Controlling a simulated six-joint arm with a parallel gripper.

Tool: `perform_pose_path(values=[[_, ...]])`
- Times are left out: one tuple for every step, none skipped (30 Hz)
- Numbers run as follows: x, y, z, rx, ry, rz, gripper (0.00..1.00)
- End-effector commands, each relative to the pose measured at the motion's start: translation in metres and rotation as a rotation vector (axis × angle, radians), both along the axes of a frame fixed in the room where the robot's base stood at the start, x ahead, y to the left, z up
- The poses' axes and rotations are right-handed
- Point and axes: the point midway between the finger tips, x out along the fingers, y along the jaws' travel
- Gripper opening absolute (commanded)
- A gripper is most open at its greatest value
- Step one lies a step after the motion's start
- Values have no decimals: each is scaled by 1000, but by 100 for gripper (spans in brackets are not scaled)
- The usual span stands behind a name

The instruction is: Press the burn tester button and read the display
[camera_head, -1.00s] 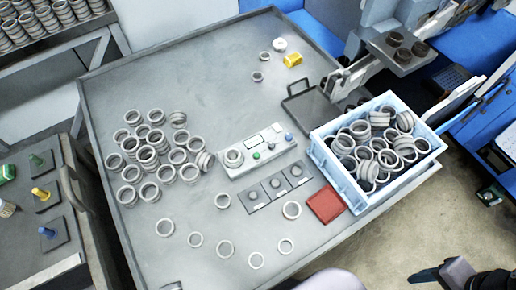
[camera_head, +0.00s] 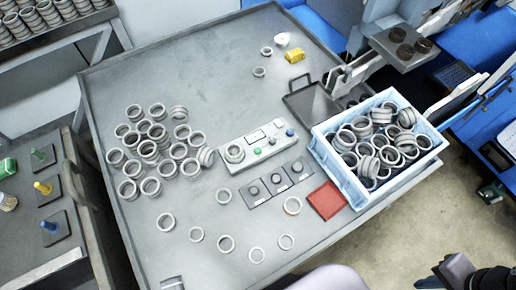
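The burn tester (camera_head: 268,149) is a pale grey box near the middle of the table in the head view. A metal ring (camera_head: 235,153) sits on its left end. A green button (camera_head: 257,151) and a blue knob (camera_head: 290,132) are on its top. Small display windows (camera_head: 256,135) lie along its back; their readings are too small to make out. A dark end part that seems to be my gripper (camera_head: 462,274) shows at the bottom right edge, cut off and well away from the tester. Its fingers cannot be made out. Nothing covers the button.
Many loose rings (camera_head: 150,148) lie left of the tester on the grey table (camera_head: 190,75). A blue crate of rings (camera_head: 330,168) stands to the right. A red pad (camera_head: 326,201) and dark square plates (camera_head: 278,181) lie in front. The table's back left is clear.

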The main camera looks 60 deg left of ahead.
Motion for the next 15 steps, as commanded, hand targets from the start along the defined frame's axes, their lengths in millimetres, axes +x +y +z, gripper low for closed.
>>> perform_pose_path(values=[[0, 0, 0, 0, 0, 0, 12], [0, 0, 0, 0, 0, 0, 5], [0, 0, 0, 0, 0, 0, 0], [0, 0, 0, 0, 0, 0, 0], [0, 0, 0, 0, 0, 0, 0], [0, 0, 0, 0, 0, 0, 0], [0, 0, 0, 0, 0, 0, 0], [0, 0, 0, 0, 0, 0, 0], [0, 0, 0, 0, 0, 0, 0], [0, 0, 0, 0, 0, 0, 0], [0, 0, 0, 0, 0, 0, 0], [0, 0, 0, 0, 0, 0, 0], [0, 0, 0, 0, 0, 0, 0], [0, 0, 0, 0, 0, 0, 0], [0, 0, 0, 0, 0, 0, 0]])
